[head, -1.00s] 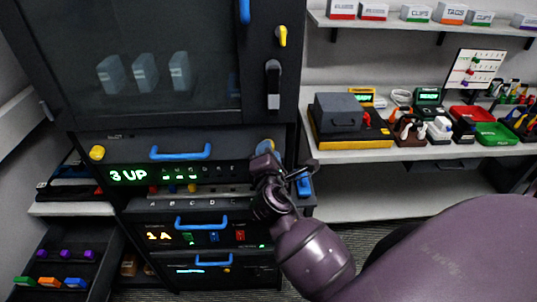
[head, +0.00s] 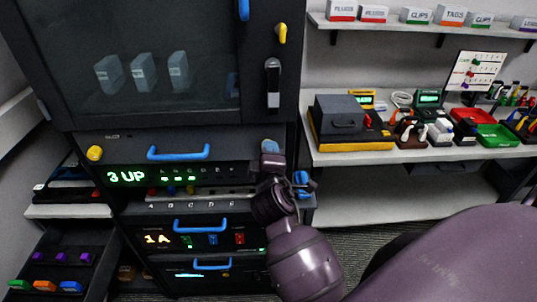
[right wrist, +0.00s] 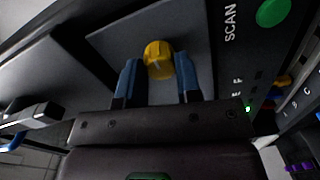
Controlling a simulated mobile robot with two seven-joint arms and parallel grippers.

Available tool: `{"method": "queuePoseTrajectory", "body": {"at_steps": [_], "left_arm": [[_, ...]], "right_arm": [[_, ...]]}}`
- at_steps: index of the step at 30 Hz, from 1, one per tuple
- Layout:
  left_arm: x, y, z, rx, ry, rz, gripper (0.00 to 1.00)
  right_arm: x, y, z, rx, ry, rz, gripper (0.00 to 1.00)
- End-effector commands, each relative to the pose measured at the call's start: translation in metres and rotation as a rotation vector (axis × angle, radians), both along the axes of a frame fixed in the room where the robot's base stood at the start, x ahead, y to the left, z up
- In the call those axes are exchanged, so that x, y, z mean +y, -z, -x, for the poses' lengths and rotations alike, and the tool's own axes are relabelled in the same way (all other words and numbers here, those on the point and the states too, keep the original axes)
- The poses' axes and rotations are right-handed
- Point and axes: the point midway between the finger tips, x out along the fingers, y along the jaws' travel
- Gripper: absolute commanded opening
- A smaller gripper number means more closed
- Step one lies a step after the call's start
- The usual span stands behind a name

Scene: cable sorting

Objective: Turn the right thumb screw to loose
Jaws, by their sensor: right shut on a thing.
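The right thumb screw (right wrist: 158,60) is a yellow round knob with a pale mark line, on a grey panel in the right wrist view. My right gripper (right wrist: 158,75) has its two blue fingers on either side of the knob, shut on it. In the head view my right gripper (head: 270,148) is at the right end of the drawer front and hides the right thumb screw. The left thumb screw (head: 95,153) is a yellow knob at the left end of the same front. My left gripper is not in view.
A blue handle (head: 179,153) sits between the screws, above a green "3 UP" display (head: 126,176). Drawers with blue handles (head: 200,226) lie below. A dark glass-fronted cabinet (head: 150,65) is above. A shelf (head: 440,154) with trays and tools stands to the right.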

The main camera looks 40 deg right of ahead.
Motion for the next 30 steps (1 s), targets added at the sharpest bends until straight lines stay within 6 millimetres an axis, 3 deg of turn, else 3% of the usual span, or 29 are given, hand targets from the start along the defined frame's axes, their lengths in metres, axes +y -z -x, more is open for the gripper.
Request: {"method": "queuePoseTrajectory", "body": {"at_steps": [16,17,21,30], "left_arm": [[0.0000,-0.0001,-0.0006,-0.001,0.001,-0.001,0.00],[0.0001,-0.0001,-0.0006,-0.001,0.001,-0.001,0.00],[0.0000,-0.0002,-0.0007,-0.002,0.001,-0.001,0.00],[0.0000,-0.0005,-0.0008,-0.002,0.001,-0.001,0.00]], "right_arm": [[0.0000,0.0008,0.0001,-0.012,0.000,-0.024,0.08],[0.0000,0.0008,0.0001,-0.013,0.000,-0.024,0.33],[0.0000,0.0006,0.0000,-0.012,0.000,-0.023,0.55],[0.0000,0.0000,0.0000,-0.010,0.000,-0.017,0.57]]}}
